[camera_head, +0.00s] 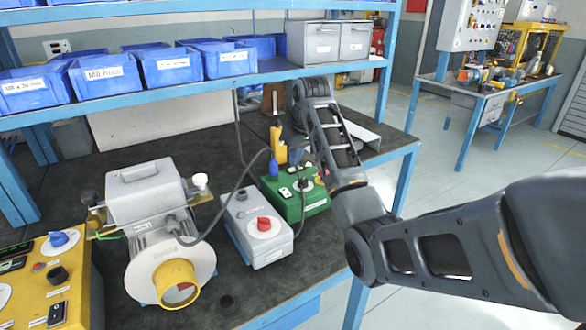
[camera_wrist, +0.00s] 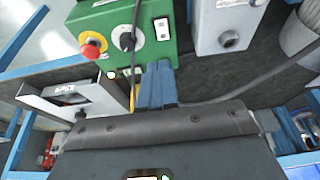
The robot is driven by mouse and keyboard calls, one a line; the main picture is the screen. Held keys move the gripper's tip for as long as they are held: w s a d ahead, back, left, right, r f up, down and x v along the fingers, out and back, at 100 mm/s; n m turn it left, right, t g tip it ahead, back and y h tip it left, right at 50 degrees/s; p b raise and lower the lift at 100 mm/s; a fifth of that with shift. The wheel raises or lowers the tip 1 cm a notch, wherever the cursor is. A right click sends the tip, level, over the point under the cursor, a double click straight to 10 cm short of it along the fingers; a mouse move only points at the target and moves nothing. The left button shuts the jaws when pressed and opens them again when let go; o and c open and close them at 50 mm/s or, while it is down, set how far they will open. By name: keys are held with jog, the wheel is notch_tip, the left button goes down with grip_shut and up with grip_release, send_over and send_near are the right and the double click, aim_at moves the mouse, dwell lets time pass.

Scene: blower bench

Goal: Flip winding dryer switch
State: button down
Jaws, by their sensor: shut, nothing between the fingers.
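The blower (camera_head: 150,240), with a grey box on top and a yellow nozzle, stands at the left of the bench. Right of it is a grey switch box (camera_head: 240,205) with a red knob (camera_head: 264,225). Behind that is a green control box (camera_head: 300,205) with small switches, also in the wrist view (camera_wrist: 185,35) with a black knob and red button. The labels are too small to read, so I cannot tell which control is the winding dryer switch. My gripper (camera_wrist: 157,75) is shut and empty, its blue fingers close to the green box; contact is unclear.
A yellow panel (camera_head: 75,275) with a blue knob stands at the front left. Blue bins (camera_head: 105,80) and grey drawers line the shelf above. A cable (camera_head: 228,195) arches between the blower and the boxes. The bench's front middle is fairly clear.

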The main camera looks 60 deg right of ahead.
jog(key=shift+s+a+r, duration=0.1)
jog(key=shift+s+r, duration=0.05)
jog(key=shift+r, duration=0.35)
jog(key=shift+b, duration=0.4)
jog(key=w+b, duration=0.1)
jog(key=b, duration=0.4)
jog(key=shift+w+d+r, duration=0.1)
jog(key=shift+w+d, duration=0.1)
jog(key=shift+w, duration=0.15)
jog(key=shift+r, duration=0.1)
send_near(284, 189)
jog(key=x, duration=0.5)
jog(key=shift+w+d+p, duration=0.1)
jog(key=shift+w+p, duration=0.05)
jog(key=shift+p, duration=0.25)
jog(key=shift+w+f, duration=0.1)
jog(key=shift+f, duration=0.65)
